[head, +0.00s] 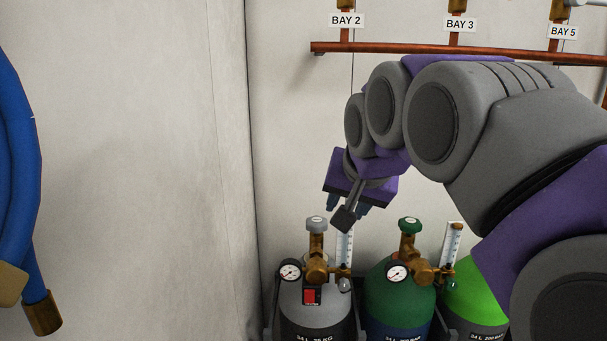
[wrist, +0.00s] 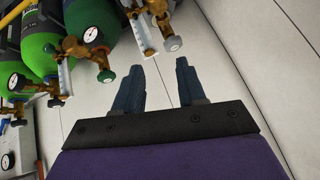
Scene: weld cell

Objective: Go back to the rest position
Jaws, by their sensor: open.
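My gripper (head: 347,207) is in the middle of the head view, above the grey-topped gas cylinder (head: 308,305), pointing down. In the wrist view my gripper (wrist: 158,75) has its two blue-grey fingers apart with nothing between them, only bare pale panel behind. The grey valve knob (head: 316,224) of that cylinder stands just left of and below the gripper in the head view. In the wrist view this knob (wrist: 172,43) is beyond the fingertips, with a gap between. My arm reaches in from the right and hides part of the wall.
A green-and-blue cylinder (head: 399,297) with a green knob and a bright green cylinder (head: 472,293) stand in the row, with gauges and flow tubes. A copper pipe (head: 400,50) runs along the wall above. A blue hose (head: 18,170) hangs at left.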

